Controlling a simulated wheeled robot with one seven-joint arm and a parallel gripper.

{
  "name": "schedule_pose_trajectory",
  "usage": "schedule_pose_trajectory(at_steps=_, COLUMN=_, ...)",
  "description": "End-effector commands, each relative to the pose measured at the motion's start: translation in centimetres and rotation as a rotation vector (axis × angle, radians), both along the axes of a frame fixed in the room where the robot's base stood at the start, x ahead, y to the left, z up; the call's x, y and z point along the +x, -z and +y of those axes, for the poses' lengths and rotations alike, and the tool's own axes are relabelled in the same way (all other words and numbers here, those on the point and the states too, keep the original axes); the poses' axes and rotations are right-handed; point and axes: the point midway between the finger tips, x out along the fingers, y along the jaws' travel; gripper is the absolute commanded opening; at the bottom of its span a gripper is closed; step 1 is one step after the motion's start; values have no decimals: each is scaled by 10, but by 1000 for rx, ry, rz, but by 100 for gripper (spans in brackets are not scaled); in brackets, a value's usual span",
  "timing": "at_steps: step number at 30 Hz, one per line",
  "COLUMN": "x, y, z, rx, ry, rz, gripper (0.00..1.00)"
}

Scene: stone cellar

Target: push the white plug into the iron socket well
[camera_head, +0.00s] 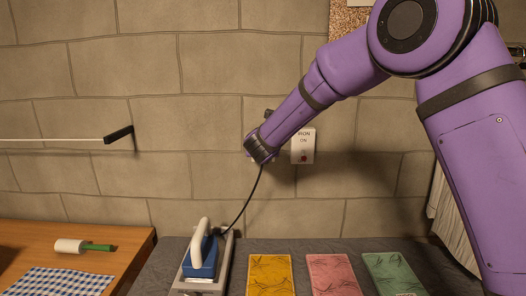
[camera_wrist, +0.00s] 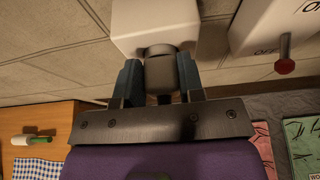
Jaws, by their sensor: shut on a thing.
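My gripper (camera_wrist: 161,84) is shut, its two fingers on either side of a dark grey rounded grip. Just beyond that grip is a white block (camera_wrist: 152,18), which looks like the body of the white plug. In the head view my gripper (camera_head: 259,158) is close to the stone wall, left of the switch plate. A black cord (camera_head: 247,206) runs from there down to the blue iron (camera_head: 201,262). The socket well is not distinguishable, hidden behind the block or gripper. I cannot tell whether the block touches the socket or is seated.
A white IRON switch plate (camera_head: 303,146) is on the wall just right; its red-tipped lever (camera_wrist: 284,62) shows in the wrist view. A rail (camera_head: 60,140) projects at left.

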Motion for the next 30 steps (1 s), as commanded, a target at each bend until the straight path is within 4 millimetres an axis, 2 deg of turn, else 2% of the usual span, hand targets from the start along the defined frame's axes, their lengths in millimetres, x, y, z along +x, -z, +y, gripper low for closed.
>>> schedule_pose_trajectory(at_steps=10, x=7, y=0, z=0, rx=0, ry=0, rz=-1, gripper=12)
schedule_pose_trajectory(at_steps=11, x=7, y=0, z=0, rx=0, ry=0, rz=-1, gripper=42)
schedule_pose_trajectory(at_steps=14, x=7, y=0, z=0, rx=0, ry=0, rz=0, gripper=65)
schedule_pose_trajectory(at_steps=24, x=4, y=-1, z=0, rx=0, ry=-1, rz=0, gripper=65)
schedule_pose_trajectory(at_steps=30, x=-19, y=-12, z=1, rx=0, ry=-3, rz=-1, gripper=65)
